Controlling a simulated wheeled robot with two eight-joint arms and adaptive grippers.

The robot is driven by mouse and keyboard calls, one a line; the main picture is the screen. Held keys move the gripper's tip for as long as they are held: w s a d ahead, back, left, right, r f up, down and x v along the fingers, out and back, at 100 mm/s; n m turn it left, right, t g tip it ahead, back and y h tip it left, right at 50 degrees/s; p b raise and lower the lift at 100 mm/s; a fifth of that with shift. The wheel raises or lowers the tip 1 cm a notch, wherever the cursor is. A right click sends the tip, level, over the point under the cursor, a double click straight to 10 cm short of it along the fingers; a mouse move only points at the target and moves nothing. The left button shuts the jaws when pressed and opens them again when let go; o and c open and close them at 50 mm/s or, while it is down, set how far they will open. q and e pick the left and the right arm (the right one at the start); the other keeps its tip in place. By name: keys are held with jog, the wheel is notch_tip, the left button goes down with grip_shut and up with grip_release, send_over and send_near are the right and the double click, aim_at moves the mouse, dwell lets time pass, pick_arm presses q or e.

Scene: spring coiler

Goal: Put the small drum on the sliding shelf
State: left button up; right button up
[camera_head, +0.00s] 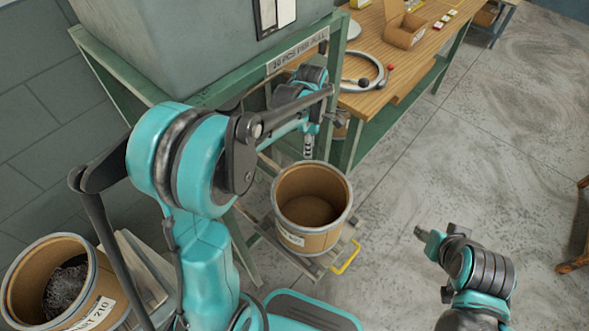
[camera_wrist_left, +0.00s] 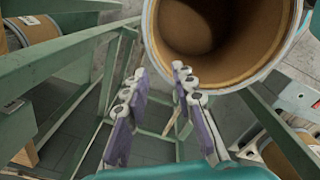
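The small drum (camera_head: 326,236) is brown with a pale rim and a label. It stands upright, open and empty, over the slatted sliding shelf (camera_head: 276,243), which has a yellow handle (camera_head: 346,257) and juts out from under the green stand. The drum's underside is hidden, so full contact cannot be confirmed. My left gripper (camera_head: 309,146) is just behind the drum's far rim. In the left wrist view its fingers (camera_wrist_left: 160,72) are apart with nothing between them, and the drum (camera_wrist_left: 160,40) is beyond the tips. My right gripper (camera_head: 430,240) is right of the drum; its fingers are unclear.
A larger drum (camera_head: 100,297) holding tangled wire stands at the lower left. A green stand (camera_head: 340,60) bears a grey machine (camera_head: 210,40). A wooden bench (camera_head: 405,60) with a box and a ring is behind.

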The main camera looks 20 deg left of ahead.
pick_arm(q)
jog(key=s+r+m+t, duration=0.3)
jog(key=s+m, duration=0.6)
jog(key=m, duration=0.1)
jog(key=s+r+m+t, duration=0.3)
jog(key=s+m, duration=0.7)
jog(key=shift+r+m+t, duration=0.25)
jog(key=shift+m+t, duration=0.05)
jog(key=shift+s+d, duration=0.1)
